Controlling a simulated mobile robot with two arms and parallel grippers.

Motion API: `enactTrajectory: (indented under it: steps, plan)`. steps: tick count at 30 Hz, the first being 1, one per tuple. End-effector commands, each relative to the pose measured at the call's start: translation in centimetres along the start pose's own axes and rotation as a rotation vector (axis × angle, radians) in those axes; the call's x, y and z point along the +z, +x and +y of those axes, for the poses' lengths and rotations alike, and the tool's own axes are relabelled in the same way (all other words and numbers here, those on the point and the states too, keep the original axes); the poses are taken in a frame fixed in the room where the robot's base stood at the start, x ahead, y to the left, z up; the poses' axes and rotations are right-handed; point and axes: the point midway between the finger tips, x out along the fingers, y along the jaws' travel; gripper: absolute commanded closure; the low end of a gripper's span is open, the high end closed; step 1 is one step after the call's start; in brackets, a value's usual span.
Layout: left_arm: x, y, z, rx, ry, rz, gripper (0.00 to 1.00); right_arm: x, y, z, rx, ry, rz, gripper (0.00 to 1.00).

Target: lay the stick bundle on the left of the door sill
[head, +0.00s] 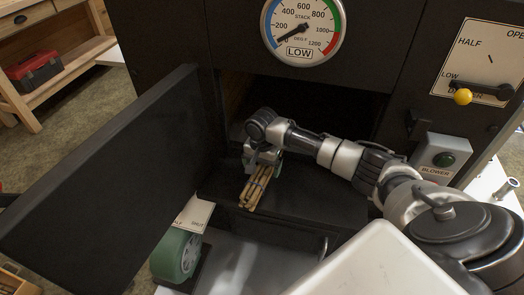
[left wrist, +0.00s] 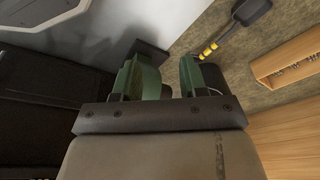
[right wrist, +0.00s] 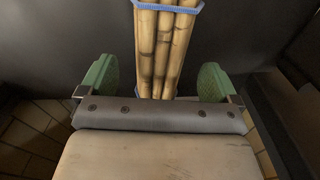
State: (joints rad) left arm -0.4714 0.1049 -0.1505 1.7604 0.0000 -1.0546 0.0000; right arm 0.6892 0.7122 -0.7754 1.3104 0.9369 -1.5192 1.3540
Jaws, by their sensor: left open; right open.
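The stick bundle (head: 256,188), tan canes tied with a blue band, lies on the left part of the dark door sill (head: 320,205), its near end toward me. My right gripper (head: 264,158) is over its far part. In the right wrist view the bundle (right wrist: 164,45) runs between the two green fingertips (right wrist: 156,82), with a gap on each side; the gripper is open. The black door (head: 110,180) stands swung open to the left. My left gripper (left wrist: 163,78) is open and empty in the left wrist view; I cannot make it out surely in the head view.
The dark firebox opening (head: 300,100) is behind my right arm. A gauge (head: 303,30) is above it, a yellow-knobbed lever (head: 463,97) and blower box (head: 440,155) at right. The sill's right part is clear.

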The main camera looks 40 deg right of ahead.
Motion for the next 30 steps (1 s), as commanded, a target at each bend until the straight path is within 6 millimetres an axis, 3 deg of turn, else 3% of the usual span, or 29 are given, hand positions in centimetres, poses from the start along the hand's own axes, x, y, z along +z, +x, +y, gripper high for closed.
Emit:
enactTrajectory:
  steps: [9, 15, 26, 30]
  plan:
    - [3.0, 3.8, 0.2, 0.004, 0.005, -0.030, 0.57, 0.0, -6.1, -0.1, -0.004, -0.001, 0.002, 0.08]
    - [4.6, 5.3, 0.4, 0.006, 0.008, -0.041, 0.57, 0.0, -8.7, -0.1, -0.003, 0.000, 0.001, 0.08]
    - [5.2, 5.9, 0.4, 0.007, 0.009, -0.043, 0.57, 0.3, -9.2, 0.0, -0.002, -0.011, 0.000, 0.08]
    - [5.2, 5.9, 0.4, 0.006, 0.009, -0.043, 0.57, 3.5, -7.0, -0.1, -0.012, -0.144, -0.004, 0.08]
